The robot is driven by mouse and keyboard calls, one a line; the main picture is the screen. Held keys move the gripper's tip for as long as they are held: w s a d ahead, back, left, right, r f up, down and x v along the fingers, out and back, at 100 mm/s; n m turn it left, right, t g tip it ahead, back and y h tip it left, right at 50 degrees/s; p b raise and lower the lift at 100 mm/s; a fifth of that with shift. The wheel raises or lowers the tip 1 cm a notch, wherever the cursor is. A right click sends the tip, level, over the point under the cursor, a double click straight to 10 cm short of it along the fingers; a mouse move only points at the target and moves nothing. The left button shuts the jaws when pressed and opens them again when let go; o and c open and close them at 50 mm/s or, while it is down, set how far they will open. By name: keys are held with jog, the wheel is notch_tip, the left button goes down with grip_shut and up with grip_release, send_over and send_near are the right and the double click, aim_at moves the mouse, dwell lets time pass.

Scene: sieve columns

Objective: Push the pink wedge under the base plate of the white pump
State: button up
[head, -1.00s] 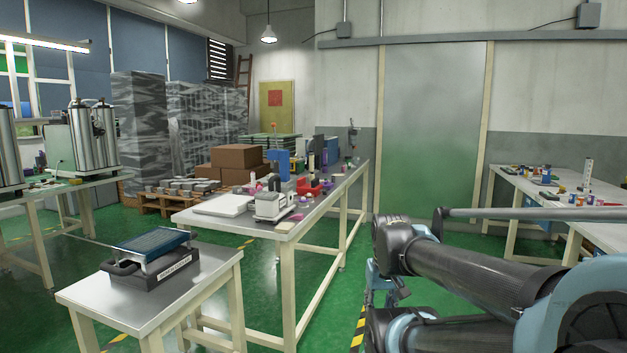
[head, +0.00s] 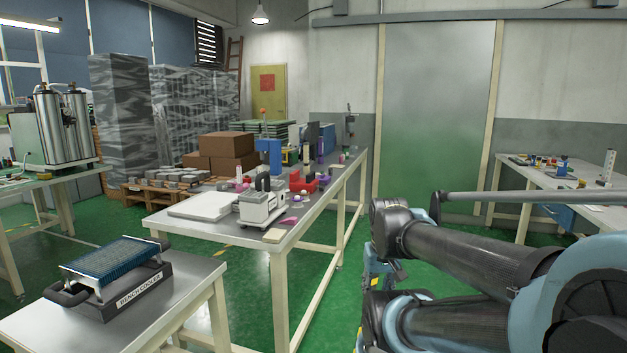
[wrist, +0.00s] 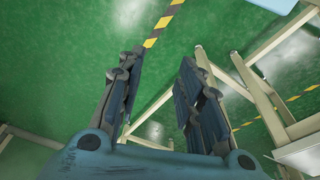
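The white pump (head: 258,206) with a dark handle on top stands near the front corner of the long workbench. A small flat pink piece (head: 289,221), which looks like the wedge, lies on the bench just right of the pump's base; at this size I cannot tell whether it touches the base plate. My gripper (wrist: 155,88) is open and empty in the wrist view, its two fingers apart above the green floor. In the head view it is at the lower middle (head: 383,270), right of the bench and well apart from the pump and wedge.
A tan block (head: 274,236) lies at the bench's front corner and a white slab (head: 203,206) lies left of the pump. Red and blue items stand behind. A bench cooler (head: 118,277) sits on a nearer table.

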aim_at(296, 218)
jog(key=o, duration=0.4)
jog(key=shift+r, duration=0.1)
jog(key=shift+c, duration=0.2)
jog(key=w+a+r+m+y, duration=0.1)
jog(key=w+a+r+m, duration=0.2)
jog(key=w+r+m, duration=0.35)
jog(key=w+a+r+m+y, duration=0.1)
jog(key=w+a+r+m, duration=0.25)
jog(key=w+r, duration=0.5)
jog(key=w+a+r+m, duration=0.2)
jog(key=w+a+m, duration=0.1)
jog(key=w, duration=0.4)
jog(key=w+a+r+m+y, duration=0.1)
jog(key=w+a+r+m, duration=0.1)
jog(key=w+m, duration=0.3)
jog(key=w+a+r+m+y, duration=0.1)
jog(key=w+a+m, duration=0.3)
jog(key=w, duration=0.6)
jog(key=shift+a+r+g, duration=0.2)
jog(key=shift+r+g, duration=0.1)
jog(key=shift+r, duration=0.3)
jog(key=x, duration=1.7)
jog(key=shift+s+a+f, duration=0.1)
jog(key=shift+a+f, duration=0.05)
jog(key=shift+a, duration=0.05)
